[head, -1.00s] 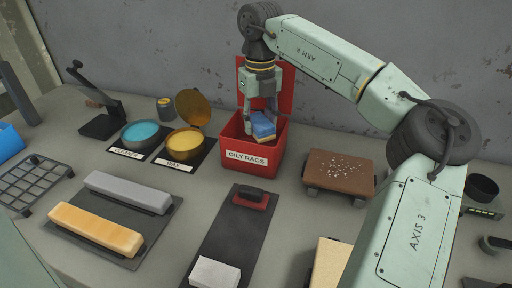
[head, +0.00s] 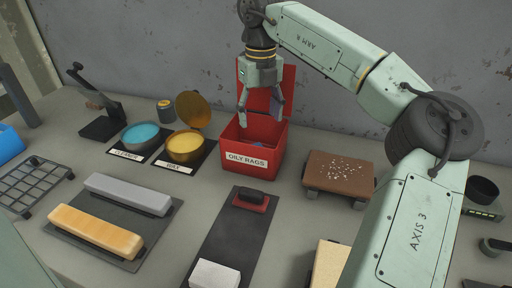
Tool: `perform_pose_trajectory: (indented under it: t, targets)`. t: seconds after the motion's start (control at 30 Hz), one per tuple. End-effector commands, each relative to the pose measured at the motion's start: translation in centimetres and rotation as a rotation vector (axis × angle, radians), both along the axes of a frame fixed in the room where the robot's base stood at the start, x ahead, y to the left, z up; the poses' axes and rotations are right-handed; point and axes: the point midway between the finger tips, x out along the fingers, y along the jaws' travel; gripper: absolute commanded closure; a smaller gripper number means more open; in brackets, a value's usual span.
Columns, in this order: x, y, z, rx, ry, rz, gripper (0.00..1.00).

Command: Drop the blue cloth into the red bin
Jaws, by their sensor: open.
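The red bin (head: 250,162) stands near the back wall with its lid (head: 288,88) raised behind it and an "OILY RAGS" label on its front. A small patch of the blue cloth (head: 258,142) shows inside the bin, mostly hidden by the front wall. My gripper (head: 260,121) is above the bin's opening, pointing down, with its fingers spread apart and nothing between them.
Left of the bin are an open yellow wax tin (head: 185,143) and a teal cleaner tin (head: 141,134). A brown block with white specks (head: 339,171) stands to the right. A dark mat (head: 222,232) with a red-based brush (head: 251,199) lies in front.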

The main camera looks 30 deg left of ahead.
Motion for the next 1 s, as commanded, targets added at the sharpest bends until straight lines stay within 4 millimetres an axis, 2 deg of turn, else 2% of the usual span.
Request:
perform_pose_trajectory:
  t: [0.2,0.4,0.6,1.0]
  targets:
    - [0.0,0.1,5.0,0.002,-0.002,-0.001,0.37]
    - [0.0,0.1,8.1,0.002,-0.001,-0.001,0.37]
    - [0.0,0.0,9.2,0.0,0.001,0.002,0.37]
    - [0.0,0.0,9.2,0.0,0.0,0.001,0.37]
